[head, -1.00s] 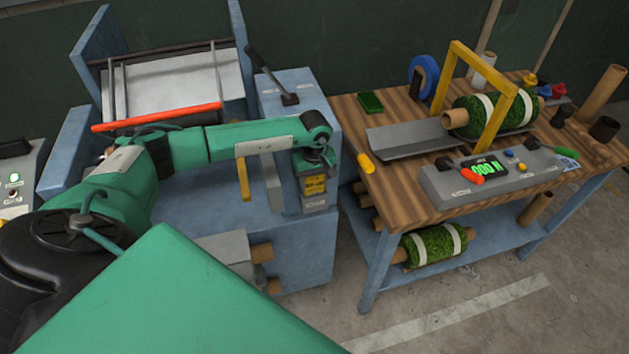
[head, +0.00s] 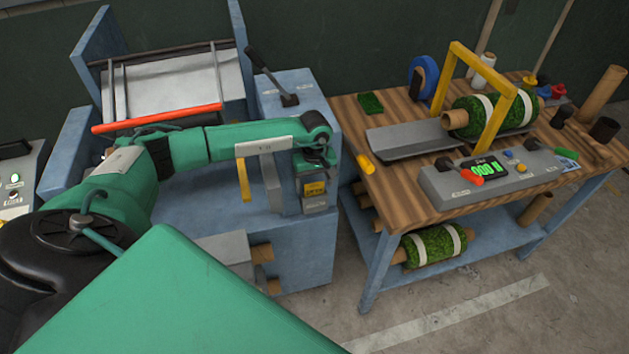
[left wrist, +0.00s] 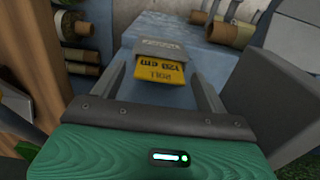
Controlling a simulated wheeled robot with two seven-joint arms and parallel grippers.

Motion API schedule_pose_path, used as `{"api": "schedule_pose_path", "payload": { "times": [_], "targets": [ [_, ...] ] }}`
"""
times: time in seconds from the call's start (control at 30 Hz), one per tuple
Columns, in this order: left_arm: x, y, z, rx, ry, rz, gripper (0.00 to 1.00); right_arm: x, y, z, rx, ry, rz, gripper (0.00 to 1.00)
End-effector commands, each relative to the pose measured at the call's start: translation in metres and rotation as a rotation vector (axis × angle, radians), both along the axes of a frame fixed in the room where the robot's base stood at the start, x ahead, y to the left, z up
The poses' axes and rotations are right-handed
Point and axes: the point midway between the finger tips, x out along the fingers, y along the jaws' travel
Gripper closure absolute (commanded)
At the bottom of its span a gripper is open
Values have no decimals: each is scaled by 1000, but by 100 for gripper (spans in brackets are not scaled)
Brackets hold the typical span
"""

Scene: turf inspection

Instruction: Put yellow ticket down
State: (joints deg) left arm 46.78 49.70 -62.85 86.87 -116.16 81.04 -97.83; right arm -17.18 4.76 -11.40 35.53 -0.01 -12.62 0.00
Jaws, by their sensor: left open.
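The yellow ticket (left wrist: 167,76), printed "ROLL 120 cm", sits in a grey holder (left wrist: 160,50) in the left wrist view, its lower part inside the holder. In the head view the ticket (head: 314,188) shows above the holder's grey front (head: 315,203), on the blue machine's side. My left gripper (left wrist: 160,84) is open, its fingers on either side of the ticket with gaps between. In the head view the left gripper (head: 315,172) is just above the ticket, and its fingers are hard to make out. My right gripper is not in view.
A wooden bench (head: 395,186) stands right of the blue machine (head: 305,255), with a grey control box (head: 440,187), a yellow arch (head: 505,120) and a turf roll (head: 470,115) on it. A lever (head: 290,98) stands on the machine behind the gripper.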

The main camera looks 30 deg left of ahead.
Motion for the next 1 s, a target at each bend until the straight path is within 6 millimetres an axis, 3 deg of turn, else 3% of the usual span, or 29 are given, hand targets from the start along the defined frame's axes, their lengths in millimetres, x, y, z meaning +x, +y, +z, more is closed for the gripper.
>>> {"api": "schedule_pose_path", "payload": {
  "times": [0.03,0.1,0.3,0.5,0.7,1.0],
  "targets": [
    [0,0,11,0,0,0,24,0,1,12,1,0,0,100],
    [2,1,20,1,-7,-1,24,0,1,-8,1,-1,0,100],
    [2,0,69,1,-6,-1,24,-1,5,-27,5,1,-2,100],
    [1,0,106,0,-4,0,24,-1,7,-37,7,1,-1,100],
    [0,0,122,0,0,-1,24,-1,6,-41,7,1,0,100],
    [0,0,124,0,0,0,24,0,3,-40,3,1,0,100]
  ]
}}
